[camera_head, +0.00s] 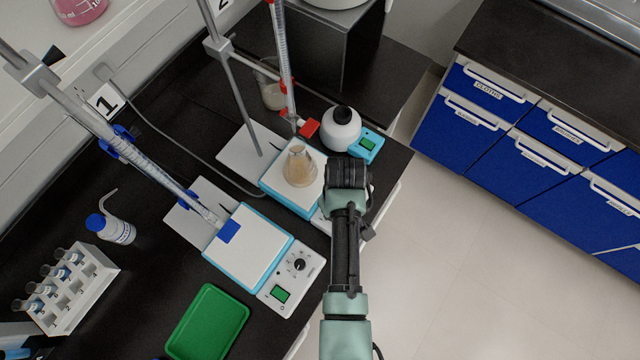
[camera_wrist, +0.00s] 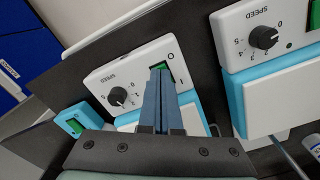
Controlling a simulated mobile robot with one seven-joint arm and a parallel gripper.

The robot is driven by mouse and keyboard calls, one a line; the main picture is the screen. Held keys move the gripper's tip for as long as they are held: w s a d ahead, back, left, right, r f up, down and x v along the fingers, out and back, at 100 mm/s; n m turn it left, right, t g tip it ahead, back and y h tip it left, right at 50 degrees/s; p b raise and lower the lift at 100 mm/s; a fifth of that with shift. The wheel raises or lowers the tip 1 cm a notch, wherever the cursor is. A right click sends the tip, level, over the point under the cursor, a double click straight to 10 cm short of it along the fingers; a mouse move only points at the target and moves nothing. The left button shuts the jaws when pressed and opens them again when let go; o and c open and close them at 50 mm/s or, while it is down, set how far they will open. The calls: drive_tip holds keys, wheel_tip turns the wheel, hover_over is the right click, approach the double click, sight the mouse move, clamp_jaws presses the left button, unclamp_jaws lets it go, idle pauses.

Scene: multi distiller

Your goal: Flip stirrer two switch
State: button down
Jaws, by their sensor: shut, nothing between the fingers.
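Stirrer two (camera_head: 277,187) is a white-topped, light-blue stirrer with a conical flask (camera_head: 299,166) of cloudy liquid on it. Its control panel (camera_wrist: 105,80) shows in the wrist view, with a black speed knob (camera_wrist: 117,97) and a green rocker switch (camera_wrist: 168,72) marked O and I. My gripper (camera_wrist: 161,74) is shut and empty. Its fingertips are right at the switch and partly cover it; I cannot tell whether they touch it. In the head view my wrist hides most of the panel and the fingertips.
The other stirrer (camera_head: 248,246) stands close by, its panel (camera_wrist: 265,35) at right in the wrist view. A red-tapped burette (camera_head: 283,60) is above the flask. A round white bottle (camera_head: 341,130) and a small blue device (camera_head: 367,144) are near. A green tray (camera_head: 208,322) lies in front.

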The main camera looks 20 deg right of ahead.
drive_tip(key=shift+f, duration=0.4)
wheel_tip(320, 180, up, 7)
drive_tip(key=p, duration=0.7)
drive_tip(key=shift+r, duration=0.1)
idle(0.7)
